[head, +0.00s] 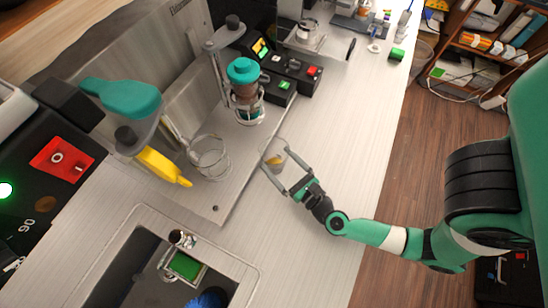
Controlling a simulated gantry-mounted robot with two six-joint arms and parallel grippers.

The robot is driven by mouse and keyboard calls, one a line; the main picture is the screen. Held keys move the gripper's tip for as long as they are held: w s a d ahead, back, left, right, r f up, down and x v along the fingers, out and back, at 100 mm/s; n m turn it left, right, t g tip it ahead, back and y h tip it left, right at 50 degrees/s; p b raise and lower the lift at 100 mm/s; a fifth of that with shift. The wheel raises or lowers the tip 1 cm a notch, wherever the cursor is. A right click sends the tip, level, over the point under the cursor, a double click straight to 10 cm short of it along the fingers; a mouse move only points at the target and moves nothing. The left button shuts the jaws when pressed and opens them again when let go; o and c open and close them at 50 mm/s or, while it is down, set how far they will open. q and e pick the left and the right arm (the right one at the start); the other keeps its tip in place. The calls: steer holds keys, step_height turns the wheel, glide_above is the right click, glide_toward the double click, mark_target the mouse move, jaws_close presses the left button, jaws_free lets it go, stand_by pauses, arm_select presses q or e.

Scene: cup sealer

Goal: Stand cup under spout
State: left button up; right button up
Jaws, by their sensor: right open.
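A yellow spout (165,167) sticks out from a dispenser with a teal handle (122,98) at the left. A wire ring holder (210,157) stands beside the spout, with nothing visible in it. My left gripper is not in view.
A teal-topped dispenser (243,70) stands behind the cup. A black control box (290,72) is beyond it. A sink-like opening (150,262) is at the front left. The counter (345,140) right of the cup is clear. A shelf (490,45) is at the back right.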

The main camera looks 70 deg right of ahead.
mark_target(267, 150)
steer(key=x, duration=0.3)
steer(key=p+x, duration=0.1)
steer(key=shift+w+r, duration=0.3)
steer(key=shift+r, duration=0.1)
steer(key=shift+w+d+f, duration=0.1)
steer(key=shift+w+d, duration=0.15)
steer(key=shift+w, duration=0.1)
steer(key=c, duration=1.2)
step_height(267, 150, up, 10)
steer(key=p, duration=0.7)
